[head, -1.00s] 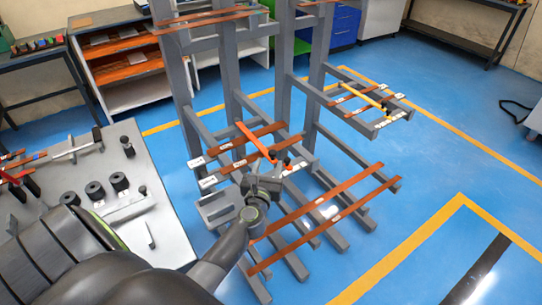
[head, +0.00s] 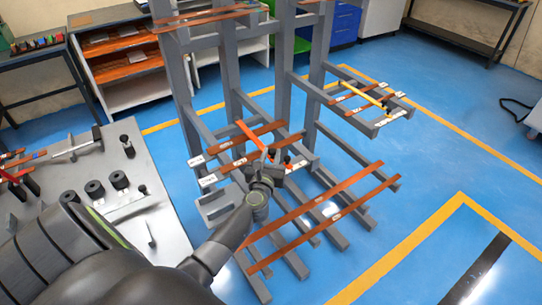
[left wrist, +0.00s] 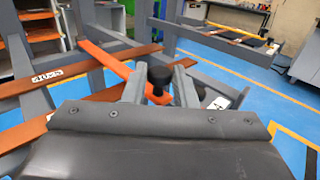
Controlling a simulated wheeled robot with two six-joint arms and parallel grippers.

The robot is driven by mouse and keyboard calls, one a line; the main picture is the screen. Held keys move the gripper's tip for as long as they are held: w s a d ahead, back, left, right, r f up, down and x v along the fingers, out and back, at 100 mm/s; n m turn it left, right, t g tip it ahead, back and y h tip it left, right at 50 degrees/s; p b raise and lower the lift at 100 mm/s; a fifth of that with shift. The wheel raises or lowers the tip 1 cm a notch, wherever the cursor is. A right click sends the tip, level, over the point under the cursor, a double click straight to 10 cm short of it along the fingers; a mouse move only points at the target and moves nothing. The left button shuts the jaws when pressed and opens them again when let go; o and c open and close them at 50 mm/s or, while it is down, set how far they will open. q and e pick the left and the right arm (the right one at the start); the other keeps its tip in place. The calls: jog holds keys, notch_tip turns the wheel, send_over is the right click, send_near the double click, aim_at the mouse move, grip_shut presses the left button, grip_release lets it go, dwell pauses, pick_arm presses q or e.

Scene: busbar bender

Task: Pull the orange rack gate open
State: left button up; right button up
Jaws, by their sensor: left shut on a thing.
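The orange rack gate (head: 250,133) is a flat bar that slants across the copper bars on the middle level of the grey rack (head: 231,90). In the left wrist view the orange gate (left wrist: 105,58) runs from upper left down to my fingers. My left gripper (head: 268,172) is at the near end of the gate. In the left wrist view its fingers (left wrist: 160,78) are shut on the gate's black knob (left wrist: 160,74), one on each side. The gate's near end is partly hidden behind the gripper. My right gripper is not in view.
Copper bars (head: 335,205) lie on the lower rack arms, right of my left arm. A yellow gate (head: 363,92) crosses the right rack arms. A grey worktable (head: 165,225) with black cylinders stands at left. Blue floor is free at right.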

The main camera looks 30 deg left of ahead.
pick_arm(q)
jog(key=shift+w, duration=0.1)
grip_shut()
jog(key=shift+w+d+y, duration=0.15)
jog(key=shift+w+y, duration=0.1)
jog(key=shift+y, duration=0.05)
jog(key=w+d+n+g+y+b, duration=0.2)
jog(key=w+n+y+b, duration=0.1)
jog(key=w, duration=0.3)
jog(key=shift+g+y+b, duration=0.3)
jog(key=shift+y+b, duration=0.2)
jog(key=shift+b, duration=0.2)
jog(key=o, duration=0.8)
grip_release()
jog(key=shift+o, duration=1)
